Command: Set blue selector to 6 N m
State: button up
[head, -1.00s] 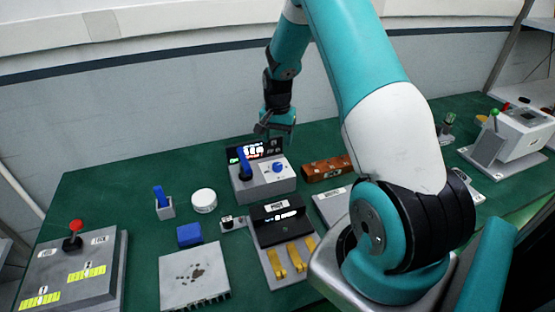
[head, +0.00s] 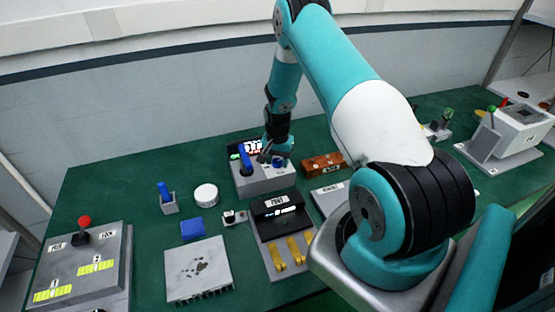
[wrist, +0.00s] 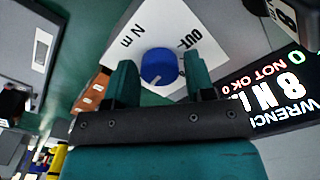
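The blue selector (wrist: 160,67) is a round knob with a small pointer mark, on the white top of a grey box (head: 262,182). In the wrist view my gripper (wrist: 160,78) is open, with one teal finger on each side of the knob and a gap showing at both sides. In the head view my gripper (head: 275,157) is over the box and mostly hides the knob. A black display (wrist: 275,95) behind it shows "WRENCH", "8 N" and "NOT OK" in the wrist view. Labels "OUT" and "N m" show on the panel.
A blue lever (head: 245,158) stands on the same box, close to the left of my gripper. A brown block (head: 322,164) lies to the right. A second device with yellow levers (head: 289,254) sits in front. Green table is clear at the back left.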

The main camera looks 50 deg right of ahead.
jog(key=c, duration=0.6)
jog(key=shift+n+b, duration=0.3)
jog(key=n+b, duration=0.2)
jog(key=shift+f+n, duration=0.1)
jog(key=shift+n, duration=0.2)
jog(key=shift+n+b, duration=1.35)
jog(key=shift+n, duration=0.85)
jog(key=o, duration=0.9)
jog(key=shift+o, duration=0.2)
jog(key=shift+r, duration=0.25)
